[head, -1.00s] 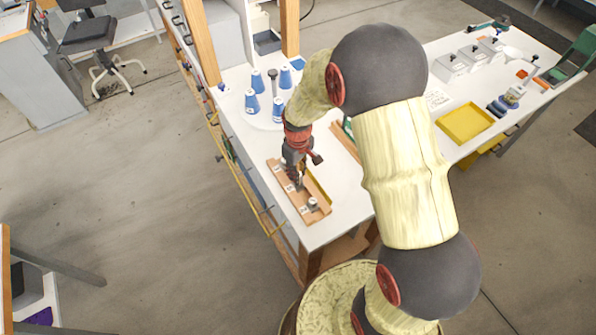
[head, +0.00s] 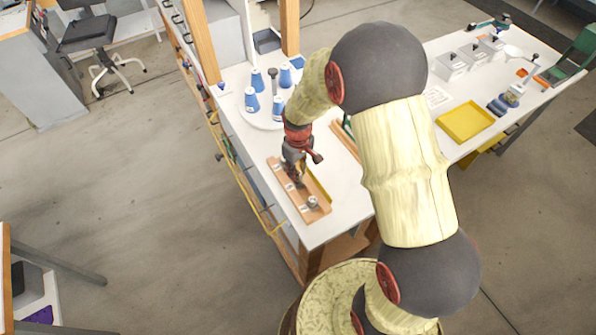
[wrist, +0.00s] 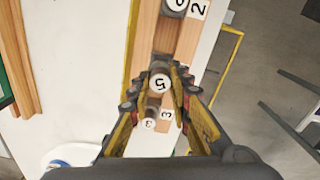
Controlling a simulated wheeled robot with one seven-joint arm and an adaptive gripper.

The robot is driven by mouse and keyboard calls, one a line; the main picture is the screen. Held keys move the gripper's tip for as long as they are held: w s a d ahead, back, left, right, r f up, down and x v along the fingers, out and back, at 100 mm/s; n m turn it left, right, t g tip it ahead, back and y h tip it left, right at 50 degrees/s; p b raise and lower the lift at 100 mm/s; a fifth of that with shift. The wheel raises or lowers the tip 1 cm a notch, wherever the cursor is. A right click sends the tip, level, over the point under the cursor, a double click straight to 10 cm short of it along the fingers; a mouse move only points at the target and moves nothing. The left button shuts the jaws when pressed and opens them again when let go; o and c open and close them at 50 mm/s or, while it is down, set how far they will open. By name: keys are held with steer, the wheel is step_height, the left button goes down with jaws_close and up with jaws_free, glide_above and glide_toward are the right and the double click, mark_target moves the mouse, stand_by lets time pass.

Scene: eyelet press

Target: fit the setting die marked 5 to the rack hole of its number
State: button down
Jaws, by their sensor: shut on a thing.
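My gripper (wrist: 158,92) is shut on a grey setting die marked 5 (wrist: 161,82), its white numbered top facing the wrist camera. The die is over the wooden rack (wrist: 185,45); I cannot tell whether its lower end is in a hole. A die marked 3 (wrist: 148,123) stands in the rack beside a label 3 (wrist: 166,115). Another die (wrist: 174,6), its number cut off, stands beside a label 2 (wrist: 198,8). In the head view my gripper (head: 296,180) is low over the middle of the rack (head: 318,214) and hides the held die.
The rack lies near the table's front left edge (wrist: 231,50). Wooden strips (wrist: 22,60) lie to one side, with bare white table between. Blue bottles (head: 251,102) stand on a round white plate behind. A yellow tray (head: 466,122) is farther right.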

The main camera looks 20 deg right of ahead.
steer(key=shift+f+b, duration=0.75)
steer(key=shift+f, duration=0.85)
stand_by(2.6)
steer(key=c, duration=1.6)
jaws_free()
steer(key=shift+o, duration=0.2)
steer(key=shift+r, duration=0.2)
steer(key=shift+r+p, duration=1.75)
steer(key=shift+r, duration=0.65)
